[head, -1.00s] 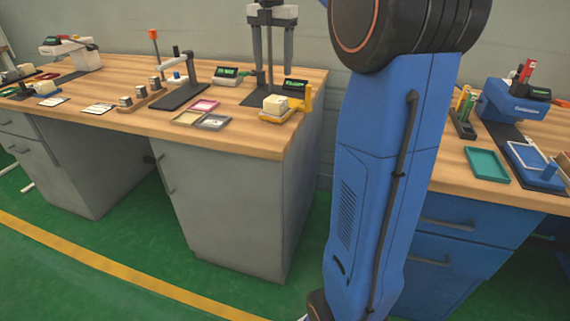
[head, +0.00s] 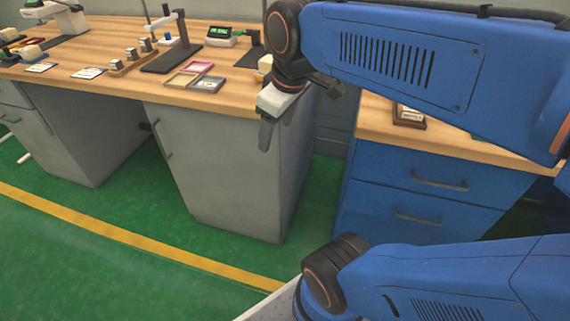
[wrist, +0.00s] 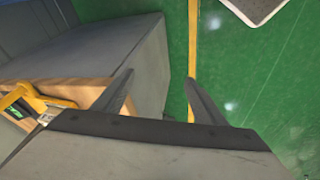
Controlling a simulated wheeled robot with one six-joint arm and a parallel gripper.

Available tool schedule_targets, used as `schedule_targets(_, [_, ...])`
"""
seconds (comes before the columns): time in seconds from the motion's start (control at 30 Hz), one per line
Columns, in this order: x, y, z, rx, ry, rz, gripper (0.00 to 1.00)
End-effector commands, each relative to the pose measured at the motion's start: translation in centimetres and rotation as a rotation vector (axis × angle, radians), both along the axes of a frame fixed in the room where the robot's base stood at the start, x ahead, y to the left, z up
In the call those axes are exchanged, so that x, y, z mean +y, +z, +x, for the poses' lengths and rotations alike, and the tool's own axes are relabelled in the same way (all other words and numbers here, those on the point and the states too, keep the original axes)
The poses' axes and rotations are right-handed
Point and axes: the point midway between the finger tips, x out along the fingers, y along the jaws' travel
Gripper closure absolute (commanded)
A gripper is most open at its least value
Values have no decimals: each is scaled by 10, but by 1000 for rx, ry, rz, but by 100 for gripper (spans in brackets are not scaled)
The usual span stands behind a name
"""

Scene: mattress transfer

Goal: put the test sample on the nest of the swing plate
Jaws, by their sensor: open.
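My gripper (head: 267,130) is at the front right corner of the grey bench in the head view, pointing down. In the wrist view my gripper (wrist: 161,80) shows its two fingers wide apart with nothing between them. A cream block (head: 265,63) shows partly behind my arm on the bench; I cannot tell whether it is the test sample. A yellow bracket (wrist: 35,96) lies left of the fingers in the wrist view, beside a dark display box. I cannot make out the swing plate or its nest for certain.
The grey bench (head: 225,103) holds shallow trays (head: 207,85), a rack of small blocks (head: 130,62) and a black stand (head: 172,57). A blue cabinet bench (head: 440,147) stands to the right, across a gap. Green floor (head: 120,240) is clear in front.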

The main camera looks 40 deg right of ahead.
Motion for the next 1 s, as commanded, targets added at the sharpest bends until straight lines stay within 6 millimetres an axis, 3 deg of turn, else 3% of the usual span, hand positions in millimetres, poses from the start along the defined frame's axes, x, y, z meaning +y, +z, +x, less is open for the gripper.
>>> schedule_targets(0.1, [8,-30,-27,-39,-156,66,35])
schedule_targets(0.33, [15,-62,-52,-78,-341,152,35])
schedule_targets(1.0, [15,-66,-54,-81,-364,163,35])
